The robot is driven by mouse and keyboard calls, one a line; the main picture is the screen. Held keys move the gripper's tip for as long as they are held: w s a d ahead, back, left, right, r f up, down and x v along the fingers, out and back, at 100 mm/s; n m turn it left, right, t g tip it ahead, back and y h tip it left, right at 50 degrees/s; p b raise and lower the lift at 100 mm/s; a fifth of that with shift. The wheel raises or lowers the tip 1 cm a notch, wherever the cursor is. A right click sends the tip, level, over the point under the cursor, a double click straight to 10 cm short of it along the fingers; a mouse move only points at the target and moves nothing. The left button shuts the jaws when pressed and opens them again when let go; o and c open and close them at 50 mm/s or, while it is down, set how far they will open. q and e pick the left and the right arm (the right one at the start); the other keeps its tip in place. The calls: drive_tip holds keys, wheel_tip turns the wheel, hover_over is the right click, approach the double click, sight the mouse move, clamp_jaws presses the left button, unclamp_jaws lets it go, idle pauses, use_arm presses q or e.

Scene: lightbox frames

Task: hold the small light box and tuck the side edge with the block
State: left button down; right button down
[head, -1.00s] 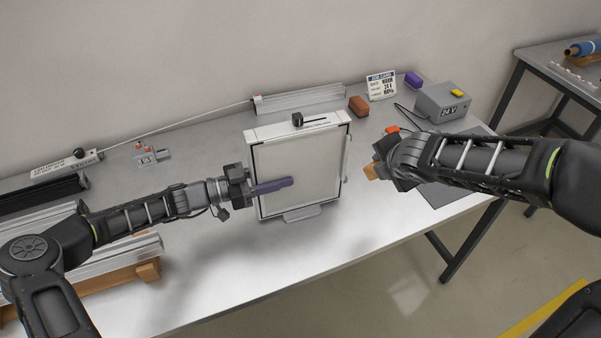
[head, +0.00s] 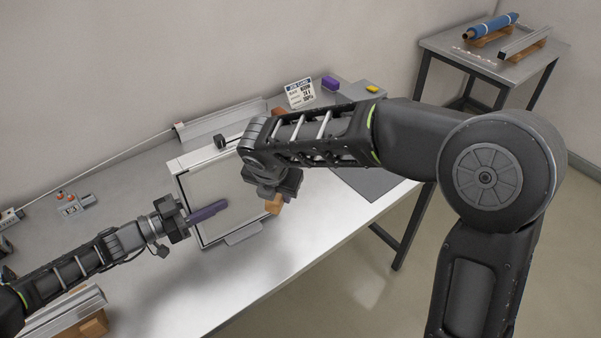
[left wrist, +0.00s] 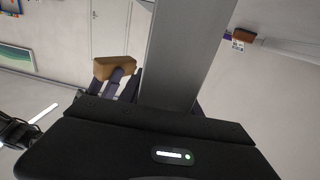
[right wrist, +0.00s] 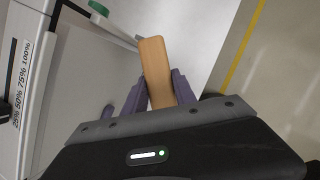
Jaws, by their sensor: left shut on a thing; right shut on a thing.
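The light box (head: 212,180), a pale panel in a white frame, stands upright on the bench. My left gripper (head: 207,211) is shut on its left side edge, one purple finger across the front. In the left wrist view the box shows edge-on as a grey bar (left wrist: 185,50). My right gripper (head: 276,196) is shut on a wooden block (head: 273,205). In the right wrist view the block (right wrist: 156,70) sticks out between purple fingers, near the panel's side edge with its green tab (right wrist: 98,8). I cannot tell whether it touches. My right arm hides the box's upper right corner.
Behind the box lie a metal rail (head: 218,120) and a job card (head: 300,94). A purple block (head: 330,84) and a grey power unit (head: 357,92) stand at the back right. A dark mat (head: 375,183) lies to the right.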

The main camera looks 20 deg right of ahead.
drive_tip(key=s+d+f+n+t+h, duration=0.1)
drive_tip(key=s+d+n, duration=0.4)
drive_tip(key=n, duration=0.7)
drive_tip(key=shift+s+f+t+h, duration=0.25)
drive_tip(key=shift+t+h, duration=0.25)
drive_tip(key=shift+h, duration=0.6)
drive_tip(key=shift+d, duration=0.1)
drive_tip(key=w+a, duration=0.2)
drive_tip(key=w, duration=0.4)
drive_tip(key=shift+w, duration=0.2)
drive_tip(key=shift+w+a, duration=0.25)
drive_tip(key=shift+w, duration=0.35)
